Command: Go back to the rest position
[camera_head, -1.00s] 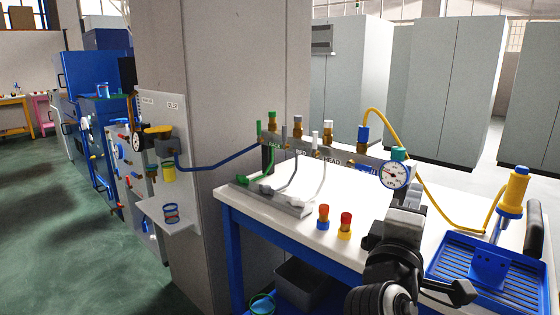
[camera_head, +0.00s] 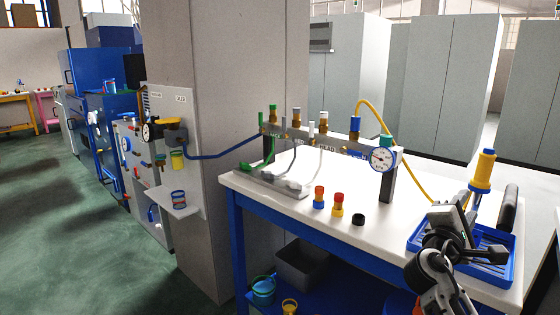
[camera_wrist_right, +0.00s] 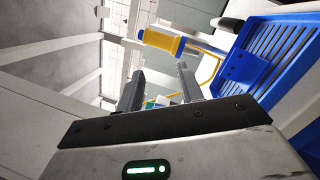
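My right gripper (camera_head: 470,225) is at the lower right in the head view, over the front of the table beside the blue tray. In the right wrist view its two fingers (camera_wrist_right: 160,88) stand apart with nothing between them. The yellow-handled tool (camera_head: 484,170) stands upright at the blue tray (camera_head: 416,238), behind my gripper, and also shows beyond the fingers in the wrist view (camera_wrist_right: 160,41). My left gripper is not in either view.
The white table (camera_head: 290,212) carries a manifold with a pressure gauge (camera_head: 382,158), two red-capped fittings (camera_head: 338,204) and a black cap (camera_head: 358,219). A grey pillar (camera_head: 225,90) stands left. A grey bin (camera_head: 301,266) and a blue bucket (camera_head: 263,290) are below. Green floor at left is clear.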

